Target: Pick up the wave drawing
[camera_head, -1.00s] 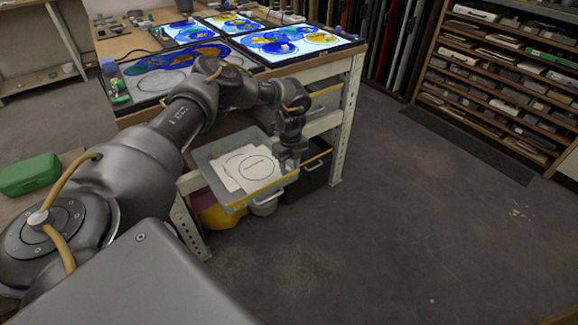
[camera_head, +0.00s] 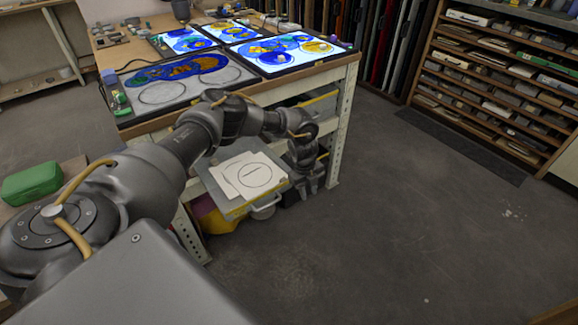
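White paper sheets (camera_head: 247,175) lie in a pulled-out grey tray drawer (camera_head: 222,200) under the bench. The top sheet carries a drawn circle with a short dark mark inside; the mark is too small to tell whether it is a wave. My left gripper (camera_head: 310,184) hangs beside the drawer's right edge, pointing down, with no sheet visible in it. Its fingers are too dark and small to show whether they are apart. Contact with the drawer cannot be told. My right gripper is not in view.
The bench above bears a grey panel with a drawn circle (camera_head: 163,93) and lit blue and yellow glass panels (camera_head: 293,48). Yellow and purple items and a light container sit below the drawer. A shelf rack (camera_head: 500,85) stands right. The floor (camera_head: 400,240) is clear.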

